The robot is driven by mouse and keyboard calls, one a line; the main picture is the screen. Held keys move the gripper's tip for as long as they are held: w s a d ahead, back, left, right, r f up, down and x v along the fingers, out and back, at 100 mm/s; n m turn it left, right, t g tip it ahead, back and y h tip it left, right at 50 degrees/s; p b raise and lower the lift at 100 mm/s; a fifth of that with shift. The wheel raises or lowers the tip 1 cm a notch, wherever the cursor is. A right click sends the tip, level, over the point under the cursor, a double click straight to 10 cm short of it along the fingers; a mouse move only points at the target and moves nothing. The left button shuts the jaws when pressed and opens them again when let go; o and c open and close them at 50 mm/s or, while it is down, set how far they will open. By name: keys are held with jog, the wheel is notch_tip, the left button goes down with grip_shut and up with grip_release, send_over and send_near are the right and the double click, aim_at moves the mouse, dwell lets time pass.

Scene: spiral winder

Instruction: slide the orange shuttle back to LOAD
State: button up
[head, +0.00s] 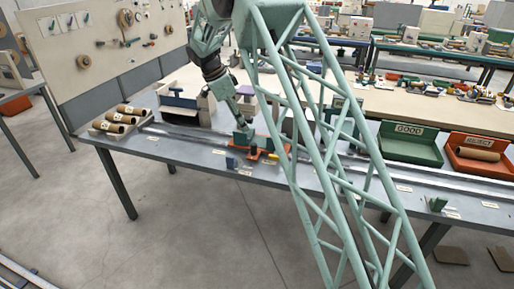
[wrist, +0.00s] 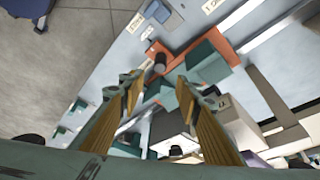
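The orange shuttle (head: 268,155) sits on the rail along the bench, partly hidden by my lattice frame in the head view. It carries green blocks and a dark upright post. In the wrist view the orange shuttle (wrist: 182,50) lies beyond my fingertips, with the dark post (wrist: 160,61) appearing in line with the gap between them. My gripper (wrist: 158,84) is open, its two fingers apart and nothing visibly clamped. In the head view my gripper (head: 246,128) is low over the shuttle. I cannot tell whether a finger touches the post. The LOAD marking is not readable.
A blue block (head: 232,163) stands at the bench's front edge beside the shuttle. A rack of brown tubes (head: 118,121) is at the left end. A green GOOD bin (head: 410,150) and an orange REJECT bin (head: 478,157) stand right. The rail (head: 185,134) is clear left of the shuttle.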

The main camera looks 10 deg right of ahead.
aim_at(253, 144)
dwell(0.4)
jog(key=shift+b+x, duration=1)
jog(key=shift+x, duration=5.85)
jog(key=shift+d, duration=0.1)
grip_shut()
